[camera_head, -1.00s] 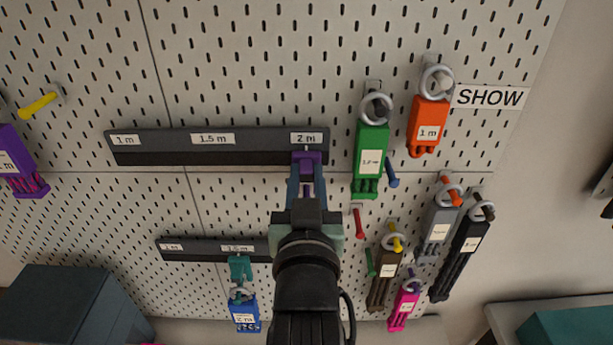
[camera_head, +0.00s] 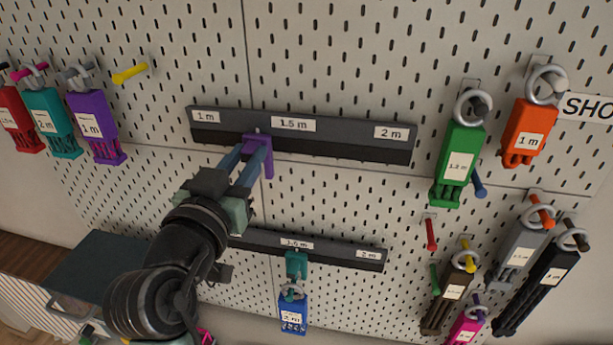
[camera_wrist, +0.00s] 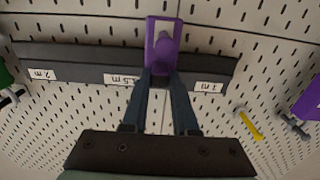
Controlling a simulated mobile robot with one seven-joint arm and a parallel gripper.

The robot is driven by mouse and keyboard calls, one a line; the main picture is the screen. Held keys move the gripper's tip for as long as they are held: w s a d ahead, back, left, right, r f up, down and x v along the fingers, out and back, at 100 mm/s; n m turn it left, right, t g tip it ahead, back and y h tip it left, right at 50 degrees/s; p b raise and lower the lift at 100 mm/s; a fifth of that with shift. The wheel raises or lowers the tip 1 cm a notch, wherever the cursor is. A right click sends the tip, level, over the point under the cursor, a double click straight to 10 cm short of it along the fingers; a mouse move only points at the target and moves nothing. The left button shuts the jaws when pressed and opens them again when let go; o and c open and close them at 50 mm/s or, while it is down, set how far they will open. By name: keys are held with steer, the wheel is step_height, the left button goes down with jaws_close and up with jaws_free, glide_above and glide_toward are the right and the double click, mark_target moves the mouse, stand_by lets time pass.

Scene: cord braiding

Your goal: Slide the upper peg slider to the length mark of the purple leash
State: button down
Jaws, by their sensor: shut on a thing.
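The upper rail (camera_head: 345,146) is dark with marks 1 m (camera_head: 205,116), 1.5 m (camera_head: 293,124) and 2 m (camera_head: 391,133). Its purple peg slider (camera_head: 268,164) sits between the 1 m and 1.5 m marks; in the wrist view the purple slider (camera_wrist: 159,55) is also between them. My gripper (camera_head: 254,158) is shut on the slider, its fingers (camera_wrist: 161,85) on either side of its lower part. The purple leash (camera_head: 91,115) hangs at the left, and its label appears to read 1 m.
A lower rail (camera_head: 340,254) has a teal slider (camera_head: 296,265) with a blue leash (camera_head: 293,315) below it. Red and teal leashes (camera_head: 48,112) hang left. Green (camera_head: 460,160) and orange (camera_head: 528,130) leashes hang right of the upper rail. A yellow peg (camera_head: 130,73) sticks out upper left.

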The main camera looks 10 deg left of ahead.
steer(key=a+b, duration=0.2)
steer(key=a, duration=0.5)
steer(key=shift+a+f, duration=0.1)
steer(key=shift+a, duration=0.85)
steer(key=shift+s+r, duration=0.1)
steer(key=shift+r, duration=0.1)
steer(key=c, duration=0.7)
jaws_free()
steer(key=shift+a+f, duration=0.1)
steer(key=shift+a, duration=0.05)
steer(key=s+b, duration=0.4)
steer(key=s, duration=0.8)
steer(key=shift+s, duration=0.4)
